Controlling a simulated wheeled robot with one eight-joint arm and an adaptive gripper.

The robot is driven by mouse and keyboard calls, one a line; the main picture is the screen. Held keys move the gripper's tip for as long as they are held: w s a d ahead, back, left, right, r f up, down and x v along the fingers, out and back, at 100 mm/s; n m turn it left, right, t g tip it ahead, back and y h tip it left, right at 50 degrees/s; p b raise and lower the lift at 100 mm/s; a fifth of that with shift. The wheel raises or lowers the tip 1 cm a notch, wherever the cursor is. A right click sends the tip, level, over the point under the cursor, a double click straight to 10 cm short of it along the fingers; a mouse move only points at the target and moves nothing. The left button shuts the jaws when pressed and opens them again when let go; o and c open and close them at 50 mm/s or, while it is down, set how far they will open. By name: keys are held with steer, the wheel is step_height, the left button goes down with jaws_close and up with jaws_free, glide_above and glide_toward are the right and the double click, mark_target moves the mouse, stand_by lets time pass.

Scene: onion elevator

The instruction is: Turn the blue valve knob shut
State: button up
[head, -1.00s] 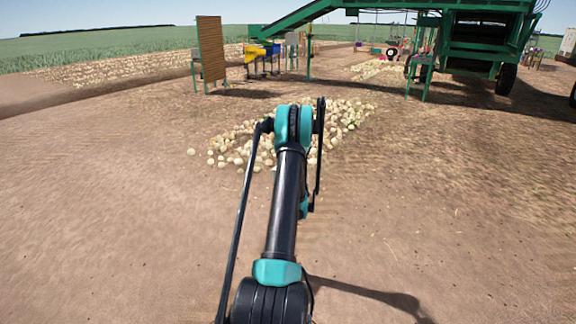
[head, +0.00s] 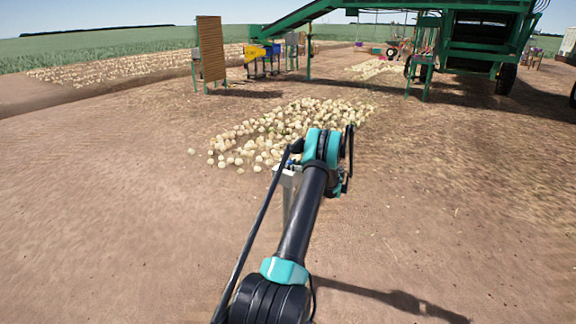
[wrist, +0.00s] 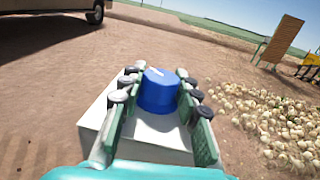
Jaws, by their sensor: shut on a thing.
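The blue valve knob (wrist: 158,92) sits on top of a white box (wrist: 100,128) in the wrist view. My gripper (wrist: 160,86) has its fingers on both sides of the knob and is shut on it. A white mark shows on the knob's top. In the head view my arm hides the knob and the gripper. A pale box and post (head: 287,180) show just left of my arm there, partly covered by it.
A pile of onions (head: 290,125) lies on the dirt behind the post. A green elevator machine (head: 480,35) stands at the back right, and a brown slatted panel (head: 211,48) at the back left. A vehicle (wrist: 60,8) shows at the wrist view's upper left.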

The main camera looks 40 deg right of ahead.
steer(key=shift+n+g+y, duration=0.7)
steer(key=shift+n+y, duration=0.2)
steer(key=shift+y, duration=0.3)
steer(key=o, duration=1.2)
steer(key=v, duration=1.2)
steer(key=shift+w, duration=0.15)
steer(key=shift+d, duration=0.1)
